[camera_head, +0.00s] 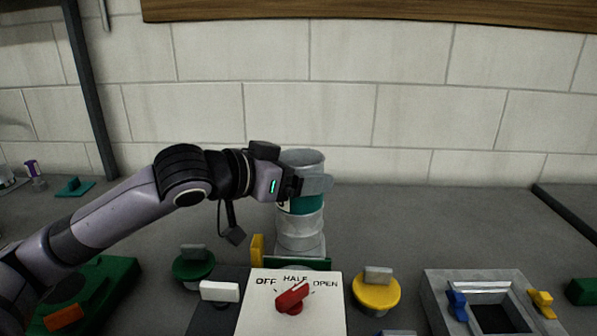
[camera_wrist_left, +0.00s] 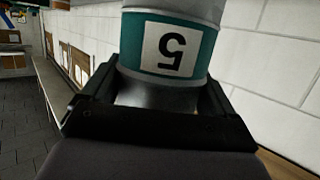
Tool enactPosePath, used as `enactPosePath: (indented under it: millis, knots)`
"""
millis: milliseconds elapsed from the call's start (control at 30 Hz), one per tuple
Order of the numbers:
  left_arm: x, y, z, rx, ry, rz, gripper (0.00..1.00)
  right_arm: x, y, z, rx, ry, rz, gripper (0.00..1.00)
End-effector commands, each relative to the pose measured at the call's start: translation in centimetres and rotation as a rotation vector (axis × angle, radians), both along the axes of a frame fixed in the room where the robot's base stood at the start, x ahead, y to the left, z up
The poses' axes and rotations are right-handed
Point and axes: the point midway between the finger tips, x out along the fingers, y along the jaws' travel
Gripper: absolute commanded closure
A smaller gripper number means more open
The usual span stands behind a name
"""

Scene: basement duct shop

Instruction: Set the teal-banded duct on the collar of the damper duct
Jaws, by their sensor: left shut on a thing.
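The teal-banded duct (camera_head: 302,160) is a grey metal cylinder, upright in the head view. My left gripper (camera_head: 308,186) comes from the left and is shut around it, above the teal band. In the left wrist view the duct (camera_wrist_left: 208,62) shows its teal band and a white label with an upside-down 5 between the jaws (camera_wrist_left: 160,105). The damper duct (camera_head: 300,236) stands upright directly below, grey and ringed. The two look lined up, but I cannot tell whether they touch; the collar is not clearly visible. My right gripper is not in view.
In front stands a white OFF/HALF/OPEN panel (camera_head: 263,318) with a red knob (camera_head: 292,298). A green-based handle (camera_head: 193,266) and a yellow-based handle (camera_head: 376,290) flank it. A grey square frame (camera_head: 437,292) lies right. The bench (camera_head: 420,225) is clear behind, up to the block wall.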

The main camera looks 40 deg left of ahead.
Motion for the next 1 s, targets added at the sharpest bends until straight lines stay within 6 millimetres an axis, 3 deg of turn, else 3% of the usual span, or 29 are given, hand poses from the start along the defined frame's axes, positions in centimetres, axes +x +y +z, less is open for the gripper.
enactPosePath:
  millis: [100, 133, 167, 500, 1000]
  knots:
    - [0.0, 0.0, -0.2, -0.001, -0.003, 0.0, 0.5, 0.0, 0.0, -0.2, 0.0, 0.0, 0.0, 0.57]
    - [0.0, 0.0, -0.2, -0.001, -0.003, 0.0, 0.06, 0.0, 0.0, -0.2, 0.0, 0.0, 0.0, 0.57]
    - [0.0, 0.0, -0.1, -0.001, -0.003, 0.0, 0.02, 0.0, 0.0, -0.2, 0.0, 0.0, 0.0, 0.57]
    - [-0.2, 0.1, -0.3, 0.0, 0.0, 0.001, 0.02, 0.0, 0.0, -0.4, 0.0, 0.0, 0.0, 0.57]
    - [-3.8, 1.2, 0.5, -0.001, -0.001, 0.003, 0.02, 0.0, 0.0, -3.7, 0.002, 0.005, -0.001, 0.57]
